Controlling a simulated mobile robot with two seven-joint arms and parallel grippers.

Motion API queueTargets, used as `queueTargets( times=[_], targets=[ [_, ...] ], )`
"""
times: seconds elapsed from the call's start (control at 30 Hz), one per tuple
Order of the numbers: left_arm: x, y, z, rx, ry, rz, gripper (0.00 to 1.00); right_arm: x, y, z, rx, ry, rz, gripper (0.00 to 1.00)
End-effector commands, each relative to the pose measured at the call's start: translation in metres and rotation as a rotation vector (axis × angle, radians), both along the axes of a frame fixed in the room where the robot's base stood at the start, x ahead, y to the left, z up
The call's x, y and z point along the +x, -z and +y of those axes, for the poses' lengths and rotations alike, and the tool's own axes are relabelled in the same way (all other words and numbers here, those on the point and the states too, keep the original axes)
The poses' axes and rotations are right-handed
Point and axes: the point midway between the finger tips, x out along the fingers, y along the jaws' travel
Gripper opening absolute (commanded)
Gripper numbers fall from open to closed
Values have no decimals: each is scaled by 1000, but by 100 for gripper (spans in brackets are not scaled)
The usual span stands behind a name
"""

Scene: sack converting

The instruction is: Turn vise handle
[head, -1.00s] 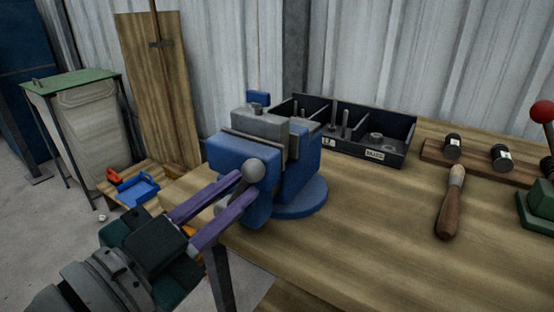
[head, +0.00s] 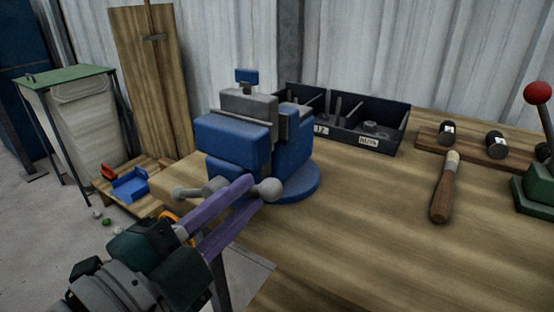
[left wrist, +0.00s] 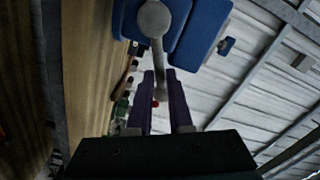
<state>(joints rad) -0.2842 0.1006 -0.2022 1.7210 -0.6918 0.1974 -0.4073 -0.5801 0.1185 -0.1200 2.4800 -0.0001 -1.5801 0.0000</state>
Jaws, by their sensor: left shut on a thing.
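The blue vise (head: 232,138) with grey jaw tops stands on its round base at the near left corner of the workbench. My left gripper (head: 250,190) has purple fingers shut on the handle near the right ball; the fingers hide part of the bar. In the left wrist view the handle's bar (left wrist: 158,55) runs down from a round knob between the fingertips (left wrist: 160,76). My right gripper is not in view.
A dark divided parts bin (head: 370,125) sits behind the vise. A wooden-handled tool (head: 442,195) and a rack with dark cylinders (head: 470,147) lie to the right. The bench front is clear.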

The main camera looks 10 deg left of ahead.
Motion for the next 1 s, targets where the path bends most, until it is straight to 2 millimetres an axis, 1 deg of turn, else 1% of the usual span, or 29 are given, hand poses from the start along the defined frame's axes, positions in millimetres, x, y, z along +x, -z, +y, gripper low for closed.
queueTargets(
  times=[0.03, 0.5, 0.8, 1.0],
  targets=[
    [-1, 6, -1, 41, 0, -16, 0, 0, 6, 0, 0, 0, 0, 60],
    [-2, 34, -6, 462, 0, -170, 0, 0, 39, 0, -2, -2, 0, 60],
    [-1, 49, -3, 701, 1, -257, 0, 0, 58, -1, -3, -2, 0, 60],
    [0, 55, -1, 813, 0, -297, 0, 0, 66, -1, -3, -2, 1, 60]
  ],
)
